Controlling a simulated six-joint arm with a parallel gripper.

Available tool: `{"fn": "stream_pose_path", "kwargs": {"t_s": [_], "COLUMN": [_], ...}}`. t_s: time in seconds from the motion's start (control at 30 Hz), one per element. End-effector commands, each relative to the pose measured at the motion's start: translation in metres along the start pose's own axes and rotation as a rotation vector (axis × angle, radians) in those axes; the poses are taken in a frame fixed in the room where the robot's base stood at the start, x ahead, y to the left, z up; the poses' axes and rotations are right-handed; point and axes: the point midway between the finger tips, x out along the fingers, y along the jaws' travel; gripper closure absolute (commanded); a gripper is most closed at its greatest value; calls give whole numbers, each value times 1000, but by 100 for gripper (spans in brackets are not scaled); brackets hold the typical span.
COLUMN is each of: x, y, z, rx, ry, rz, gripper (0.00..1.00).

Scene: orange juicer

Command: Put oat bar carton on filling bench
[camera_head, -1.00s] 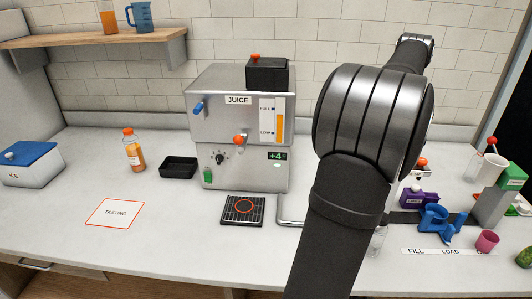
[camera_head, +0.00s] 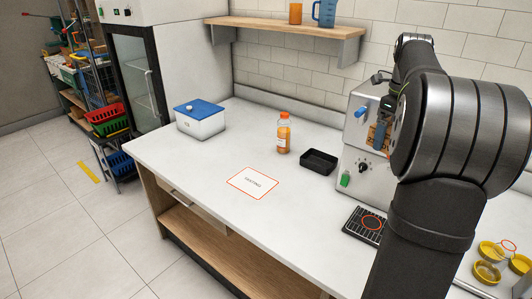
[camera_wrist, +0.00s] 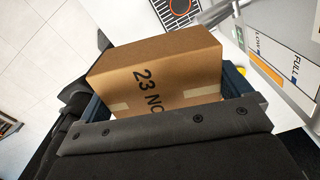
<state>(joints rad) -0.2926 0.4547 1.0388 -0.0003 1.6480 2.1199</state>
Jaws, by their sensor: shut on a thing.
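The oat bar carton is a brown cardboard box (camera_wrist: 155,72) with "23 NO" printed on it, the rest of the print being cut off. It fills the middle of the wrist view. My gripper (camera_wrist: 165,95) is shut on it, with dark blue jaws at its two sides. In the head view the carton (camera_head: 377,136) shows only as a small brown patch in front of the juice machine, partly hidden by my arm. The white bench top (camera_head: 215,160) lies below and to the left. No label naming the filling bench is legible.
The juice machine (camera_head: 362,187) stands close to the carton. On the bench are an orange bottle (camera_head: 284,135), a black tray (camera_head: 319,161), a blue-lidded ice box (camera_head: 200,120) and a red-outlined mat (camera_head: 252,183). Yellow-rimmed jars (camera_head: 487,272) stand at right. Bare bench surrounds the mat.

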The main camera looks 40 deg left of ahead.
Motion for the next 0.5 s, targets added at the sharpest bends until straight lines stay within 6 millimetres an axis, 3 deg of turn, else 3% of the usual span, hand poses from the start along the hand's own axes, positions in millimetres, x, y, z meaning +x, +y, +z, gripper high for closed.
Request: {"fn": "stream_pose_path", "kwargs": {"t_s": [0.03, 0.2, 0.5], "x": [0, 0, 0], "y": [14, 58, 117], "z": [21, 76, 132], "rx": [2, 45, 100], "ry": [0, 0, 0], "rz": [-1, 0, 0], "gripper": [33, 33, 33]}}
